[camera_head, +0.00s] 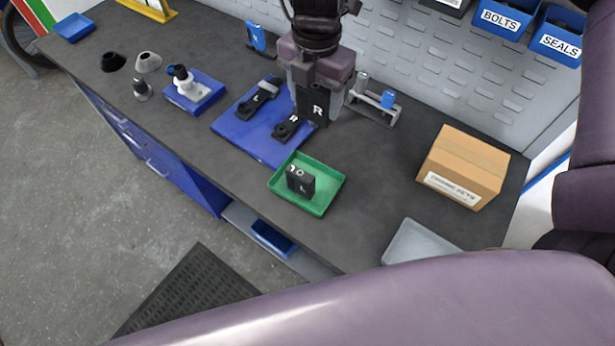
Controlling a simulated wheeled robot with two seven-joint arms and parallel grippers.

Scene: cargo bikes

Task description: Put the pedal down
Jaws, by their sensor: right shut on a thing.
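My right gripper (320,88) points down over the back right of the blue mat (268,148) and is shut on a black pedal marked R (316,110). The pedal is upright between the fingers; I cannot tell whether its lower edge touches anything. Just in front of it a black crank marked R (287,128) lies on the mat. A crank marked L (258,98) lies to its left. A second black pedal marked L (302,183) stands in the green tray (330,193), in front of the gripper. My left gripper is out of view.
A small grey rack (376,101) with a blue-topped item stands close right of the gripper. A cardboard box (463,166) and a grey tray (420,243) are at the right. A blue block (194,91) with a white part sits left. Bare dark worktop lies between tray and box.

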